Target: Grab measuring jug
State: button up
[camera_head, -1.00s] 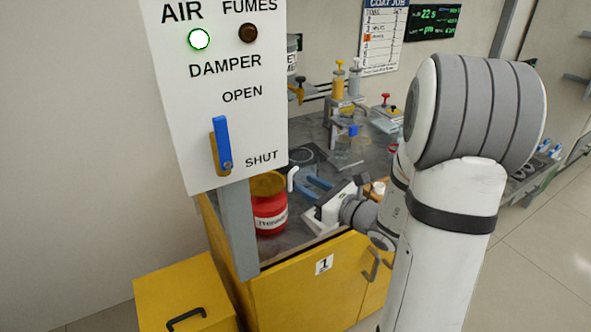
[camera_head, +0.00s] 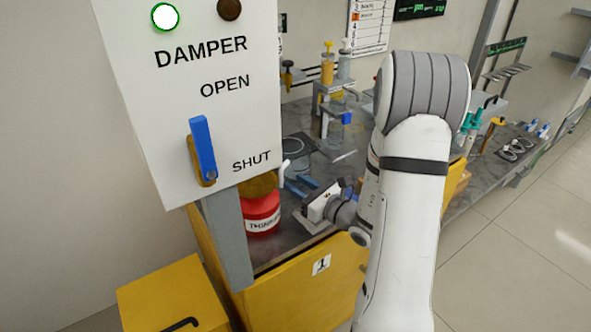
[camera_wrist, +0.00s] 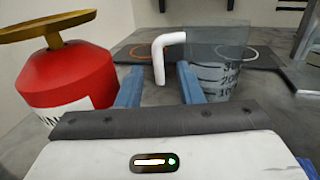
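The measuring jug (camera_wrist: 222,68) is clear with printed graduations and a white hooked handle (camera_wrist: 160,58). It stands on the grey counter in the wrist view. In the head view only its white handle (camera_head: 284,170) shows clearly, at the edge of the damper panel. My gripper (camera_wrist: 159,74) has its two blue fingers apart, with nothing clamped. The handle appears in the gap between the fingertips, and the jug's body is to the right, partly behind the right finger. I cannot tell whether a finger touches it. My gripper (camera_head: 297,184) is low over the counter.
A red container (camera_wrist: 66,78) with a brass-coloured top stands close left of my gripper; it also shows in the head view (camera_head: 262,213). A dark plate with ring markings (camera_wrist: 258,58) lies behind the jug. The damper panel (camera_head: 190,95) hides part of the counter. Yellow cabinets (camera_head: 290,290) are below.

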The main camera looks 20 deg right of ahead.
aim_at(281, 188)
jog(key=x, duration=0.6)
jog(key=shift+w+a, duration=0.1)
jog(key=shift+a, duration=0.15)
jog(key=shift+c, duration=0.4)
grip_shut()
jog(key=shift+r, duration=0.1)
